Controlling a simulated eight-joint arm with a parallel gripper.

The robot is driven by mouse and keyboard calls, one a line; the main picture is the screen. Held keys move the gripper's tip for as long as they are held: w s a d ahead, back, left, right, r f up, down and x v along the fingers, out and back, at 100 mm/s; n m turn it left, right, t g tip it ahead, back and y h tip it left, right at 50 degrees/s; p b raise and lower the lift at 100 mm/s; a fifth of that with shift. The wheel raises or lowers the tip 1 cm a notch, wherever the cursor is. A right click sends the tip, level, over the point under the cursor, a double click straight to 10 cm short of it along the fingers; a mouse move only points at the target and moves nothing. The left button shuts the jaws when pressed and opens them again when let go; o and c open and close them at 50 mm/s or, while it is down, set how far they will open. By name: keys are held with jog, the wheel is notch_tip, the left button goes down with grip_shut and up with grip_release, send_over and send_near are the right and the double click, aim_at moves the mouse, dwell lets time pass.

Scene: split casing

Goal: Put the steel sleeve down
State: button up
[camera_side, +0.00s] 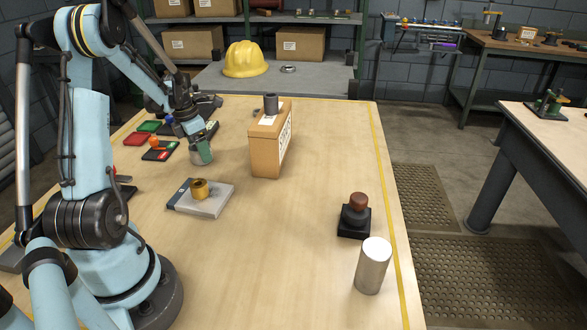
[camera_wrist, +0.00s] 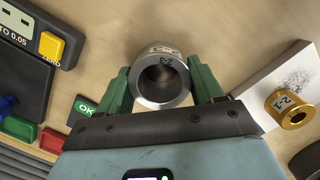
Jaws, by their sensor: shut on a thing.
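The steel sleeve (camera_wrist: 161,78) is a short grey hollow cylinder with a dark bore and a small label on its rim. My gripper (camera_wrist: 163,88) is shut on it, with a green finger on each side. In the side view my gripper (camera_side: 201,151) is over the left part of the wooden table, and the sleeve (camera_side: 201,160) shows just below the fingers, upright and low. I cannot tell whether it touches the table.
A brass sleeve (camera_side: 200,188) stands on a grey plate (camera_side: 212,206) in front of my gripper. A cardboard box (camera_side: 265,150) stands to the right. Red (camera_side: 136,138) and green (camera_side: 149,126) trays lie left. A metal cylinder (camera_side: 372,268) stands at front right. The table's middle is clear.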

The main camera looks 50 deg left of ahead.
jog(key=o, duration=1.5)
jog(key=shift+f, duration=0.15)
jog(key=shift+o, duration=0.2)
notch_tip(320, 180, up, 12)
jog(key=s+f, duration=0.1)
jog(key=s, duration=0.1)
jog(key=w+d+r+m+t+y, duration=0.1)
jog(key=w+d+r+m, duration=0.15)
jog(key=d+m, duration=0.7)
jog(key=w+d+r+m+t, duration=0.15)
jog(key=w+d+m, duration=0.25)
jog(key=d+m, duration=0.55)
jog(key=s+d+f+m+t+h, duration=0.1)
jog(key=s+d+f+m+t, duration=0.1)
jog(key=d+m, duration=1.3)
jog(key=shift+s+m+t, duration=0.45)
jog(key=shift+s+m, duration=0.2)
jog(key=shift+m, duration=0.35)
